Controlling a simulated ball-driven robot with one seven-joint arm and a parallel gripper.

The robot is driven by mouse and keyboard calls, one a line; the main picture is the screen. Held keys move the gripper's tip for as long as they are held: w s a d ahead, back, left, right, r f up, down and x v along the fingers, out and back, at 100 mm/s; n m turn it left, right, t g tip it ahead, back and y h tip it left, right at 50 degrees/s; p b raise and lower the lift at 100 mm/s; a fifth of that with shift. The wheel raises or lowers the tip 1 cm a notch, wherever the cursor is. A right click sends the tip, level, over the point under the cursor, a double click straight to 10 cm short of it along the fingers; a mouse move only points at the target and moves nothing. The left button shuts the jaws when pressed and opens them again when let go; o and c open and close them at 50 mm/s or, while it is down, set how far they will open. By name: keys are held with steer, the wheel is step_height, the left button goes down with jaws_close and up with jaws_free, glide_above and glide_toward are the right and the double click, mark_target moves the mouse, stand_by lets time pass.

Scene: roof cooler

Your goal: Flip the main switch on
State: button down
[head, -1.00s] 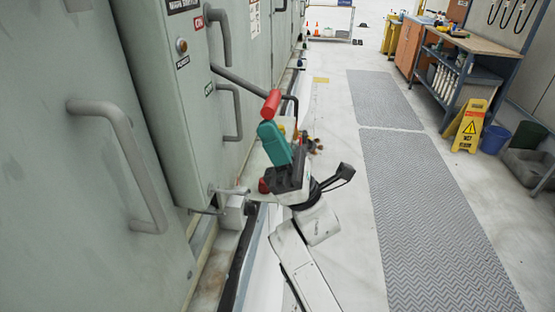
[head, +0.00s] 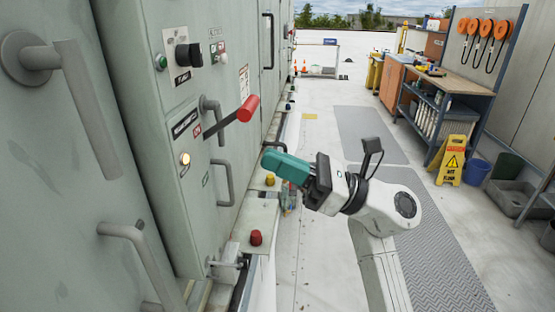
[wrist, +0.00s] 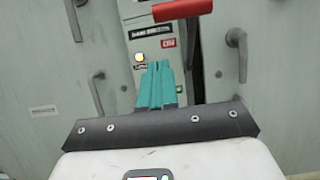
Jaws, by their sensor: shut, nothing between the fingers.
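The main switch is a dark lever with a red grip (head: 248,108) on the grey-green cabinet. It slants upward and out from the panel, close to the small red label (head: 197,131). The red grip (wrist: 183,10) also shows at the top of the wrist view. A round lamp (head: 185,158) beside the lever glows bright; it shows lit in the wrist view (wrist: 139,57) too. My gripper (head: 270,160), with teal fingers, is shut and empty. It is below the red grip and apart from it. The fingertips (wrist: 157,68) point toward the panel in the wrist view.
Grey D-shaped handles (head: 226,183) stick out from the cabinet near the lever. A red knob (head: 256,238) and a yellow one stand on a low ledge. A workbench (head: 455,75) and a yellow wet-floor sign (head: 452,160) stand to the right. The floor between is clear.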

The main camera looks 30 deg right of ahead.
mark_target(250, 112)
steer(key=shift+g+h, duration=0.7)
steer(key=shift+h, duration=0.2)
steer(key=shift+w+a+r+p, duration=0.25)
steer(key=shift+r+p, duration=0.2)
steer(key=shift+r, duration=0.85)
steer(key=shift+w+a+r+p, duration=0.25)
steer(key=shift+r+p, duration=0.2)
steer(key=shift+r, duration=0.9)
steer(key=shift+w+a+r+p, duration=0.25)
steer(key=shift+r+p, duration=0.2)
steer(key=shift+r, duration=0.85)
